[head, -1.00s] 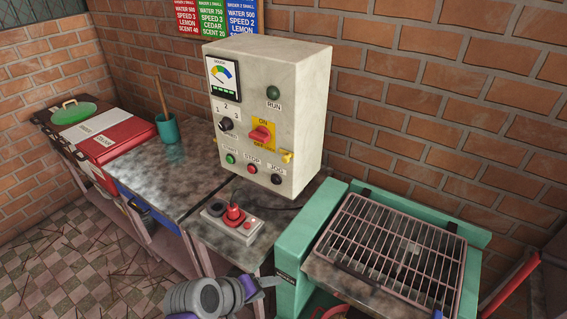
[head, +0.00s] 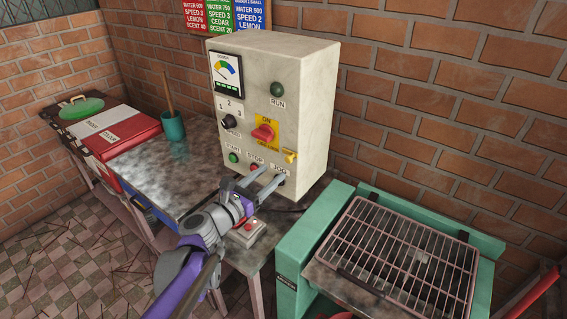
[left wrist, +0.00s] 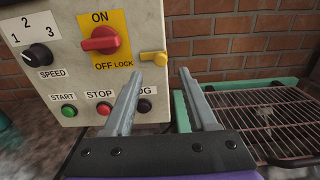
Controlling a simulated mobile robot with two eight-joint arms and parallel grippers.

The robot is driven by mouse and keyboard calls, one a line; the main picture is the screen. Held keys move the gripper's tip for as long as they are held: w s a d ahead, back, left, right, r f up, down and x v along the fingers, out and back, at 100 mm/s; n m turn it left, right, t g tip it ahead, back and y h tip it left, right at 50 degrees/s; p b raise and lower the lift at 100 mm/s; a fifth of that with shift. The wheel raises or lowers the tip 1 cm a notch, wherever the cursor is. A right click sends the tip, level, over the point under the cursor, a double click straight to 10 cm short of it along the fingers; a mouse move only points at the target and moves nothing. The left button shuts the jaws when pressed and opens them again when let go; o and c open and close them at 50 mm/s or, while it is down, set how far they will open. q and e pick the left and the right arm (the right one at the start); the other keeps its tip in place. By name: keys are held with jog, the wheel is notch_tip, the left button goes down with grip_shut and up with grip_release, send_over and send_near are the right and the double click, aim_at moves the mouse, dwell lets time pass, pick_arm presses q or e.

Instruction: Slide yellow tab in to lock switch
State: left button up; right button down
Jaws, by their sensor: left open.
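A yellow tab (head: 290,156) sticks out at the lower right of the ON/OFF switch plate on the grey control box (head: 315,120). It also shows in the left wrist view (left wrist: 153,57), beside the word LOCK. The red switch handle (head: 263,133) sits on the yellow plate, and its handle looks roughly level in the left wrist view (left wrist: 100,40). My left gripper (head: 260,177) is open and empty in front of the box's lower part. In the left wrist view its fingers (left wrist: 175,75) point toward the box's right edge, the left fingertip just below the tab. My right gripper is not in view.
The box carries a speed knob (left wrist: 38,55), a green start button (left wrist: 69,110), a red stop button (left wrist: 104,108) and a black jog button. A small pendant (head: 246,232) lies on the table below. A green-framed wire rack (head: 400,255) stands to the right.

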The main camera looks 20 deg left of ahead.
aim_at(287, 160)
pick_arm(q)
jog(key=x, duration=0.6)
jog(key=shift+w+d, duration=0.15)
jog(key=shift+w, duration=0.2)
grip_shut()
dwell(1.1)
